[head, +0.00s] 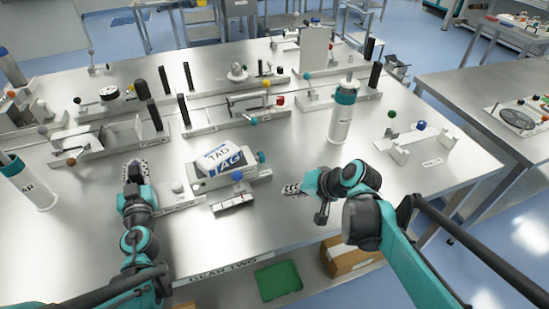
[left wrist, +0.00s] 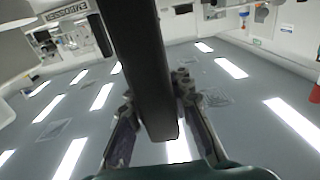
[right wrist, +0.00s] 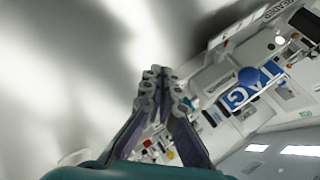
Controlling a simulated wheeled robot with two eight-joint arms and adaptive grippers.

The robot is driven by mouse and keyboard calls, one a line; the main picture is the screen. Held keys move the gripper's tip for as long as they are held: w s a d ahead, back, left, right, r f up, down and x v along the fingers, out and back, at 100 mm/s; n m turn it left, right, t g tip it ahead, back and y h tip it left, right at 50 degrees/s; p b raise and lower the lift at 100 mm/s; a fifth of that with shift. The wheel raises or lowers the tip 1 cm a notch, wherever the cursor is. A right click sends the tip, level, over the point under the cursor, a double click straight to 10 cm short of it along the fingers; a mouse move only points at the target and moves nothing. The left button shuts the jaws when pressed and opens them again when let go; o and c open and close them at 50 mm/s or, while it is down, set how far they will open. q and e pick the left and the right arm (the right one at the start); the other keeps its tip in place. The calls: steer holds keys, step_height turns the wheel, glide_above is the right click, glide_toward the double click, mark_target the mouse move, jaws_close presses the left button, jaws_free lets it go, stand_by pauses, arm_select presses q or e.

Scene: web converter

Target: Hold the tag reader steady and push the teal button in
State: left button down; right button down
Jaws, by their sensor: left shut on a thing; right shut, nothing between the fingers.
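The tag reader (head: 210,182) is a pale grey unit with a white and blue TAG panel, mid-table in the head view. Its TAG panel also shows in the right wrist view (right wrist: 252,88). A small teal piece (head: 261,157), seemingly the teal button, sits at its right end. My left gripper (head: 134,168) is left of the reader, apart from its panel. It is shut on a dark bar (left wrist: 140,65); I cannot tell what the bar belongs to. My right gripper (head: 291,189) is shut and empty, right of the reader, apart from it. Its fingertips show in the right wrist view (right wrist: 158,72).
A blue knob (head: 237,175) stands at the reader's front, above a small grey block (head: 233,200). A white cylinder with a teal band (head: 341,120) stands behind my right gripper. Another (head: 28,185) stands at the left. Several fixtures fill the back; the front table edge is mostly clear.

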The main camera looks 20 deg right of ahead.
mark_target(261, 157)
steer(key=w+d+y, duration=0.1)
steer(key=w, duration=0.1)
steer(key=w+d+m+t+y, duration=0.1)
steer(key=w, duration=0.1)
steer(key=w+d+y, duration=0.1)
steer(key=w+y, duration=0.1)
steer(key=shift+w+d+r+m+t, duration=0.1)
steer(key=shift+d+r+m+t, duration=0.2)
steer(key=shift+m, duration=0.1)
steer(key=d+t+y, duration=0.1)
steer(key=d, duration=0.1)
steer(key=w+d+y, duration=0.1)
steer(key=d+y, duration=0.1)
steer(key=d+t+y, duration=0.1)
steer(key=d, duration=0.1)
steer(key=shift+w+d+t, duration=0.15)
steer(key=shift+d+t, duration=0.15)
steer(key=shift+s+d+f+y, duration=0.1)
steer(key=shift+s+d+y, duration=0.2)
steer(key=shift+d+y, duration=0.35)
steer(key=x, duration=1)
steer(key=shift+a, duration=2)
